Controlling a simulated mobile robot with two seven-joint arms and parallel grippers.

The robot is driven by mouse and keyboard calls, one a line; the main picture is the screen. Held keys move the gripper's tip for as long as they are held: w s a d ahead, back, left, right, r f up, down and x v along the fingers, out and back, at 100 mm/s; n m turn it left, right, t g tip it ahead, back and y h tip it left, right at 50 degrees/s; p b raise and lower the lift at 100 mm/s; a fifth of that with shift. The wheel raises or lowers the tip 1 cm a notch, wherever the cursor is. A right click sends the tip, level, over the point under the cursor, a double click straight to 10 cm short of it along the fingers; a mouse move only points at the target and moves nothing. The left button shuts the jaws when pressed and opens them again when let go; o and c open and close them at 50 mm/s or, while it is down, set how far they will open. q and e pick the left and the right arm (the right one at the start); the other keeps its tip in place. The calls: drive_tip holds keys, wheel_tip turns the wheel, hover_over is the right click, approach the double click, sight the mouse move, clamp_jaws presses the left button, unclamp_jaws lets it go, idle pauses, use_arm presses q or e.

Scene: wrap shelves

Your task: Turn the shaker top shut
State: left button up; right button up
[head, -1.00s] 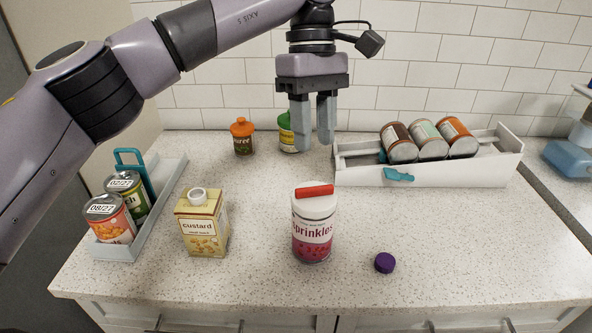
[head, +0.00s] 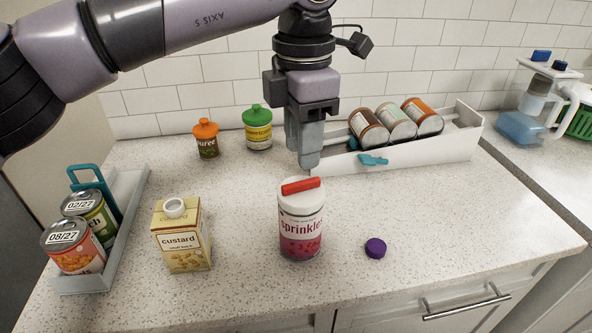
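The shaker is a clear sprinkles jar (head: 300,232) with a pink label and a white top (head: 300,200). It stands upright at the middle front of the counter. A red bar (head: 301,186) lies across the top, slightly tilted in the picture. My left gripper (head: 306,166) points down above and behind the shaker, apart from it and empty. Its fingers show nearly edge-on, one mostly covering the other; the gap between them showed in the earlier frame. My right gripper is not in view.
A custard carton (head: 182,240) stands left of the shaker, a purple cap (head: 376,248) lies right. Cans stand in a grey tray (head: 125,220) at left. Orange-lidded (head: 207,142) and green-lidded (head: 258,130) jars stand behind. A white rack (head: 420,150) holds lying cans.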

sight(301, 182)
use_arm(q)
wheel_tip(301, 182, down, 6)
drive_tip(key=shift+r, duration=0.15)
clamp_jaws()
